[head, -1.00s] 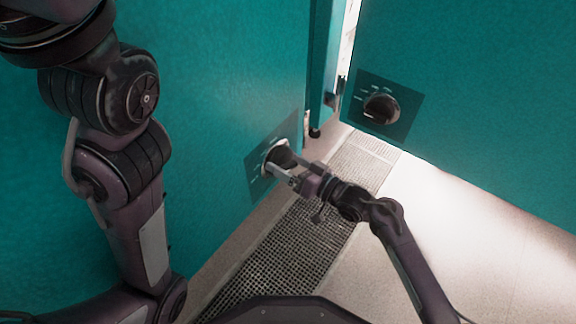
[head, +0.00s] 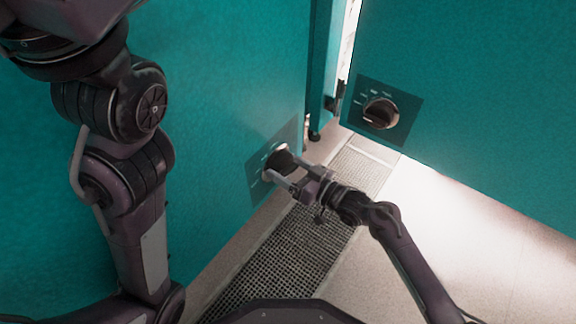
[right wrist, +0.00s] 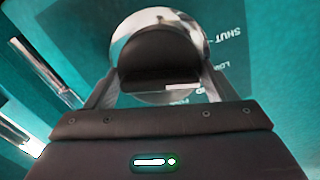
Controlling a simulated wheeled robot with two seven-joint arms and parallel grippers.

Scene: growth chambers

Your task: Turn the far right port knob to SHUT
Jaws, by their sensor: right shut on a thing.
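A black port knob (head: 279,162) on a pale round dial sits on a dark plate (head: 257,180) on the left teal wall. My right gripper (head: 290,173) reaches it, one finger on each side. In the right wrist view the knob (right wrist: 158,62) lies between the two fingers (right wrist: 158,88), which are shut on it. Labels including SHUT and LOW (right wrist: 222,50) show right of the dial. I cannot tell which label the knob points to. A second black knob (head: 381,113) sits on the right teal panel, untouched. My left gripper is out of view.
A floor grate (head: 275,250) runs below the left wall. Pale floor (head: 470,220) lies open at the right. A bright vertical gap (head: 348,45) separates the two teal panels, with a small dark latch-like part (head: 336,101) beside it.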

